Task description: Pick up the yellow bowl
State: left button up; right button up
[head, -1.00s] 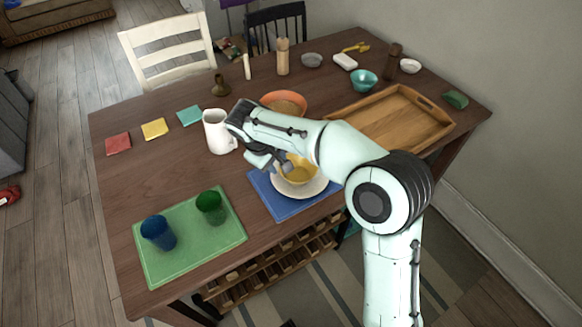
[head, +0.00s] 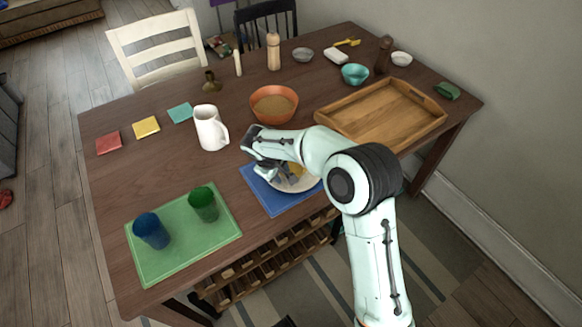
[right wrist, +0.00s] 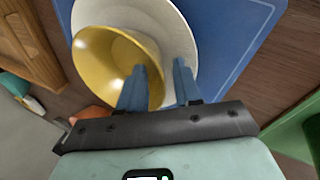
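The yellow bowl (head: 299,171) is on a white plate (head: 291,188) on the blue placemat (head: 263,194), mostly hidden behind my right gripper in the head view. My right gripper (head: 284,174) is low over the bowl's near-left side. In the right wrist view the bowl (right wrist: 104,62) shows its yellow inside. The fingers of the gripper (right wrist: 160,84) stand apart, one over the bowl's inside and one past its rim, over the plate (right wrist: 172,22). I cannot tell whether either touches the bowl. My left gripper is not in view.
An orange bowl (head: 272,113) and white pitcher (head: 210,130) stand just behind. A wooden tray (head: 383,126) lies to the right. A green mat (head: 180,255) at the left holds a blue cup (head: 151,231) and a green cup (head: 203,204). The table's near edge is close.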

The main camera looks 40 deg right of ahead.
grip_shut()
